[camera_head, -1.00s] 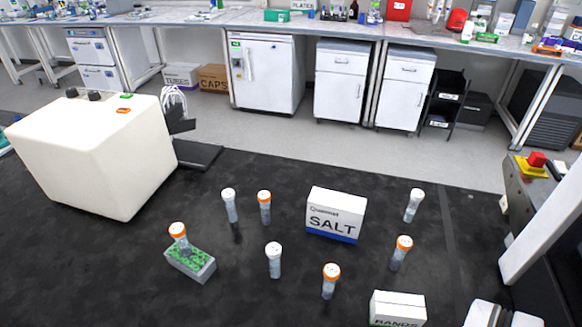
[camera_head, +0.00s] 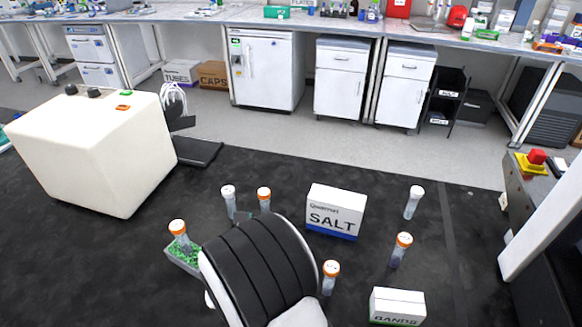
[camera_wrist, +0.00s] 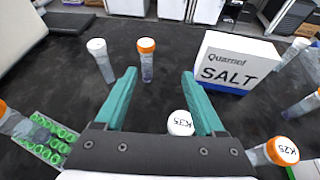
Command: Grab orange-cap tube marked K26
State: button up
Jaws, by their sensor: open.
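My gripper (camera_wrist: 160,73) is open, its teal fingers apart with nothing between the tips. An orange-cap tube (camera_wrist: 146,62) stands ahead, between the fingertips in the wrist view and beyond them; its mark is unreadable. It also shows in the head view (camera_head: 264,197). Another orange-cap tube (camera_wrist: 283,151), whose cap seems to read K25, is right of the gripper. A third (camera_wrist: 303,104) is at the right edge and a fourth (camera_head: 179,233) is at the green-topped rack (camera_head: 183,258). I cannot read K26 on any cap. My arm hides the gripper in the head view.
A white-cap tube marked K35 (camera_wrist: 180,123) is close by the right finger. Another white-cap tube (camera_wrist: 98,50) stands left of the orange one ahead. The SALT box (camera_wrist: 236,62) is ahead right, and a BANDS box (camera_head: 397,306) is nearer. A further white-cap tube (camera_head: 414,202) stands right.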

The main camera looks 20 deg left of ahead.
aim_at(263, 200)
jog(key=shift+n+y, duration=0.4)
jog(key=shift+n, duration=0.1)
jog(key=x, duration=0.3)
jog(key=a+x, duration=0.1)
jog(key=x, duration=0.2)
jog(key=f+x, duration=0.1)
jog(key=x, duration=0.3)
jog(key=shift+s+a, duration=0.25)
jog(key=shift+a, duration=0.05)
jog(key=x, duration=0.5)
jog(key=shift+w+a+f, duration=0.1)
jog(key=shift+w+a, duration=0.15)
jog(key=shift+a, duration=0.1)
grip_shut()
